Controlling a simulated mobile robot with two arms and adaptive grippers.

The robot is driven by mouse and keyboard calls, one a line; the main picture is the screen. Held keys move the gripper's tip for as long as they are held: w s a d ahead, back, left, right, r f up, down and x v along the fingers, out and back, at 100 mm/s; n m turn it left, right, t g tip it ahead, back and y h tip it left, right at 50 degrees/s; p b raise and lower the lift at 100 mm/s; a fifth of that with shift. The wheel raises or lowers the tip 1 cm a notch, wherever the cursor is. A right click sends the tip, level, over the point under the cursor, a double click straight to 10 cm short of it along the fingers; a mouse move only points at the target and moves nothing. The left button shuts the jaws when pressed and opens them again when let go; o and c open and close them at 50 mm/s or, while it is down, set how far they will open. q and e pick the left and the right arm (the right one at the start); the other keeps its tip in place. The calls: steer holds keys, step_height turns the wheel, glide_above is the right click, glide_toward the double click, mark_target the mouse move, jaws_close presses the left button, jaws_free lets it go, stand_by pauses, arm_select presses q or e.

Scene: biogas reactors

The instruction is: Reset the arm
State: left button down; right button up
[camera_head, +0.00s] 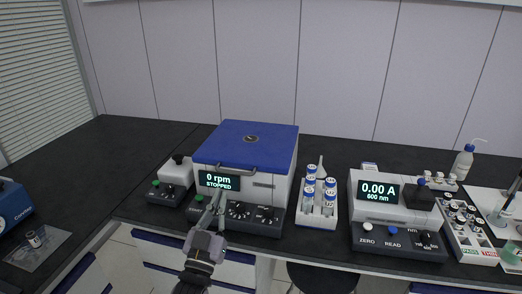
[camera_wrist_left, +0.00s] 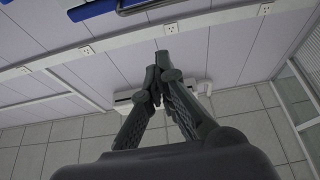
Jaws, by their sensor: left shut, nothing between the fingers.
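My left gripper (camera_head: 219,193) comes up from the bottom in the head view, in front of the blue-lidded centrifuge (camera_head: 258,139). Its fingers are shut with nothing between them. The fingertips overlap the centrifuge's front panel in the picture; I cannot tell whether they touch it. In the left wrist view the fingers (camera_wrist_left: 157,76) meet at the tips, with wall and floor behind them. The centrifuge's lid is down and its display (camera_head: 218,181) reads 0 rpm, STOPPED. My right gripper is not seen.
On the dark bench, a small mixer (camera_head: 173,179) stands left of the centrifuge. A rack of vials (camera_head: 317,206) and a photometer (camera_head: 397,215) reading 0.00 A stand to its right. A wash bottle (camera_head: 463,163) stands further right. A stool (camera_head: 322,277) is below the bench.

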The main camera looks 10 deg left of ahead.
arm_select(q)
steer(key=s+f+g, duration=0.6)
steer(key=f, duration=0.3)
steer(key=s+f+g, duration=0.5)
steer(key=f, duration=0.4)
steer(key=s+f+m+g, duration=0.1)
steer(key=s+f+g, duration=0.25)
steer(key=s, duration=0.65)
steer(key=s+f+m+g, duration=0.15)
steer(key=s+g, duration=0.35)
steer(key=s, duration=0.5)
step_height(320, 180, down, 26)
steer(key=s+g, duration=0.1)
steer(key=s+a+f+g, duration=0.1)
steer(key=s+a+f, duration=0.2)
steer(key=s+f, duration=1.4)
steer(key=shift+s+y, duration=0.15)
steer(key=shift+y, duration=0.25)
steer(key=c, duration=2.3)
jaws_free()
steer(key=shift+n+g, duration=0.25)
